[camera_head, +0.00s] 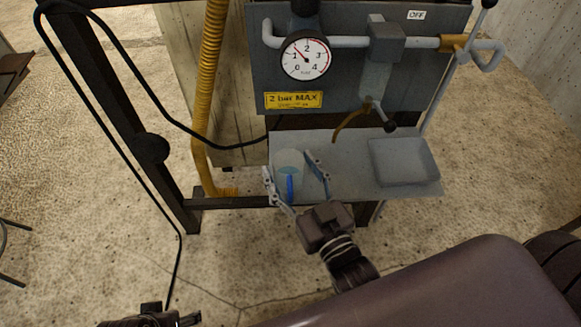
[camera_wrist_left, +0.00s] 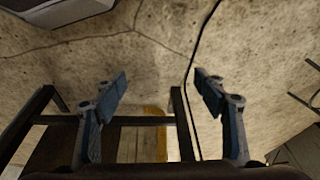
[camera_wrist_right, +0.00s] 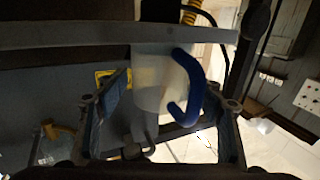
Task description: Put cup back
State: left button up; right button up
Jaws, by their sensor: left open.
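The cup (camera_head: 288,161) is pale and translucent with a blue handle. It stands at the left end of the grey shelf (camera_head: 345,165), and the handle faces my side. My right gripper (camera_head: 291,170) has one finger on each side of the cup. In the right wrist view the cup (camera_wrist_right: 152,85) sits between the spread fingers, with visible gaps, so the gripper is open. My left gripper (camera_wrist_left: 160,90) is open and empty over the floor; in the head view only a part of it shows at the bottom left edge.
A shallow grey tray (camera_head: 403,162) lies on the right of the shelf. Above are a pressure gauge (camera_head: 304,58), a yellow "2 bar MAX" label (camera_head: 293,100) and a pipe with a tap (camera_head: 376,85). A yellow hose (camera_head: 207,90) and a black cable hang left of the shelf.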

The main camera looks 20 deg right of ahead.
jog(key=shift+r, duration=0.1)
jog(key=shift+s, duration=0.15)
pick_arm(q)
jog(key=x, duration=0.3)
jog(key=shift+s+f+p, duration=0.1)
jog(key=shift+s+p, duration=0.15)
jog(key=shift+p, duration=0.15)
pick_arm(e)
jog(key=s+d, duration=0.1)
jog(key=s, duration=1)
jog(key=shift+s+d, duration=0.2)
jog(key=shift+s, duration=0.1)
pick_arm(q)
jog(key=shift+s, duration=0.15)
